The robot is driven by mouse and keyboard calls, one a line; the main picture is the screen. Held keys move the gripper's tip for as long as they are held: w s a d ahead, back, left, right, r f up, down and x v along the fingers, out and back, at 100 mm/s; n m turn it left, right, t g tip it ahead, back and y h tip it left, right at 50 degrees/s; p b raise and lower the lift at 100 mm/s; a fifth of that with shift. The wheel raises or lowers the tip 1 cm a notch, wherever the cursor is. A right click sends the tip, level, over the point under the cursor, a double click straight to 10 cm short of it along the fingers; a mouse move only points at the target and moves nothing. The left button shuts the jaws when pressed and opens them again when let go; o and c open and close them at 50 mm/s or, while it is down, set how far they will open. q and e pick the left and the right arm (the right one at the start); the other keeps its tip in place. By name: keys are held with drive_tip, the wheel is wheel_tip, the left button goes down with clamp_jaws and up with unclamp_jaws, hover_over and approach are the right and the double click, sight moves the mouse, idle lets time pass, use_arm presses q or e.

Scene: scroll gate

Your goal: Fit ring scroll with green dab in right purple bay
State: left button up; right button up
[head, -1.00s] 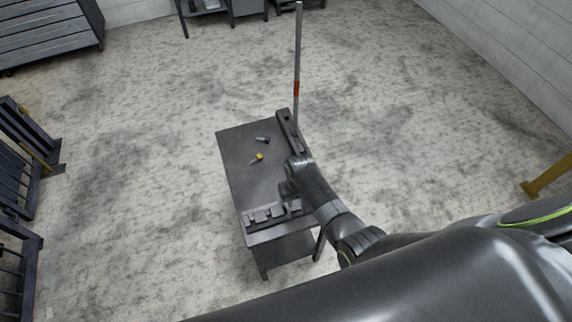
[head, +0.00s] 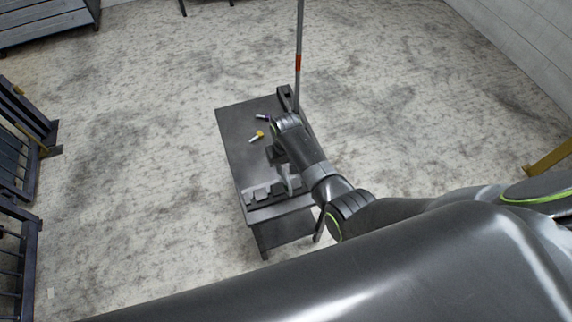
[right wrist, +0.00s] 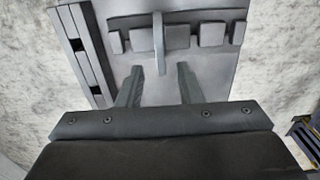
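Two small scroll-like pieces lie on the dark table (head: 236,128): one with a yellow head (head: 259,134) and one with a purple or blue end (head: 263,117). I cannot make out a green dab or ring shape on either. My right gripper (head: 273,156) is over the table, nearer me than the pieces. In the right wrist view its two fingers (right wrist: 160,76) are wide apart with nothing held. A thin upright bar (right wrist: 158,40) stands ahead, at a row of grey blocks (right wrist: 211,34). No purple bay can be told. My left gripper is not in view.
The block row also shows at the table's near edge (head: 259,194). A slotted rail (right wrist: 83,45) runs along one table side. A tall pole with a red band (head: 298,62) rises by the far right corner. The table's left part is clear.

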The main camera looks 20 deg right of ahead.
sight(286, 175)
wheel_tip(286, 175, down, 2)
drive_tip(key=shift+f+b, duration=0.25)
drive_tip(key=shift+b, duration=0.55)
drive_tip(key=shift+f+b, duration=1.25)
drive_tip(key=shift+f, duration=0.65)
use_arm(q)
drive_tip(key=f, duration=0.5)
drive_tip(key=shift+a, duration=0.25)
use_arm(e)
drive_tip(key=shift+c, duration=0.4)
clamp_jaws()
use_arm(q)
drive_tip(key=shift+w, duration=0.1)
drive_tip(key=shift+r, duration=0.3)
use_arm(e)
drive_tip(key=shift+r, duration=0.25)
use_arm(q)
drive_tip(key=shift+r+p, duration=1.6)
drive_tip(key=shift+p, duration=0.25)
use_arm(e)
drive_tip(key=shift+r, duration=1.35)
